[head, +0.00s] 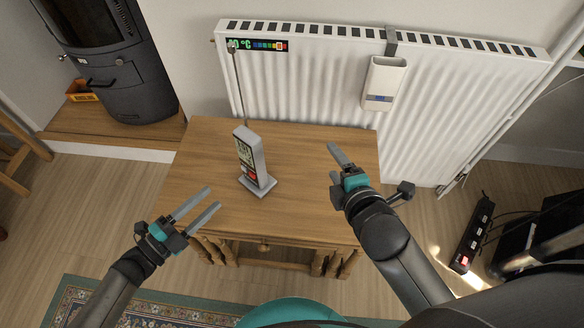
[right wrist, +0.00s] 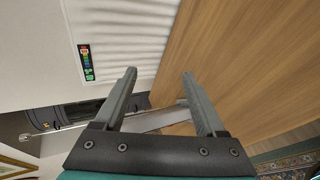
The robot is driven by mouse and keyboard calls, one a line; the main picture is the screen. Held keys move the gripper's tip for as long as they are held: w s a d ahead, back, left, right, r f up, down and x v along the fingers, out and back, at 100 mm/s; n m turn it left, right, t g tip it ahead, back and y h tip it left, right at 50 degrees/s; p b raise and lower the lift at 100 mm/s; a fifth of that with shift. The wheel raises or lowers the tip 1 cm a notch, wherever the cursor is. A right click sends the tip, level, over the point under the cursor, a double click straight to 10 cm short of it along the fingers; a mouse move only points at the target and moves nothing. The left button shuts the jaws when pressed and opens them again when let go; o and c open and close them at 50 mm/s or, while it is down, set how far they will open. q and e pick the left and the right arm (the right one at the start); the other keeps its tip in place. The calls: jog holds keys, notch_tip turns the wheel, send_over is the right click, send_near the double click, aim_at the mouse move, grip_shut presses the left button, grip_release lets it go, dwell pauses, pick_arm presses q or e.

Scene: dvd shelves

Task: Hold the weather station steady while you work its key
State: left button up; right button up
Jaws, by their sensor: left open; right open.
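The weather station (head: 256,160) is a slim grey upright unit on a flat foot, standing on the wooden table. Its display, with a red patch low down, faces left in the head view; I cannot make out the key. My left gripper (head: 214,197) is open and empty, in front and to the left of the station, apart from it. My right gripper (head: 334,160) is open, to the right of the station and clear of it. In the right wrist view its fingers (right wrist: 159,73) have a pale grey piece beyond them, probably the station, partly hidden.
The wooden table (head: 310,205) is otherwise clear. A white radiator (head: 330,90) stands behind it, with a white holder (head: 384,83) hung on it and a coloured temperature strip (head: 258,45). A black stove (head: 125,75) is at the left, a power strip (head: 473,235) at the right.

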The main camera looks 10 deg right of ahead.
jog(key=w+a+r+n+t+y, duration=0.2)
jog(key=a+n+t+y, duration=0.15)
jog(key=n, duration=0.85)
jog(key=n+g+y, duration=0.2)
jog(key=n+y, duration=0.5)
jog(key=n, duration=0.6)
send_near(238, 133)
jog(key=x, duration=0.4)
jog(key=f+x, duration=0.1)
jog(key=x, duration=0.6)
jog(key=shift+w+d+f, duration=0.2)
jog(key=shift+w+f, duration=0.15)
jog(key=shift+w, duration=0.15)
grip_shut()
pick_arm(q)
jog(key=shift+c, duration=0.2)
grip_shut()
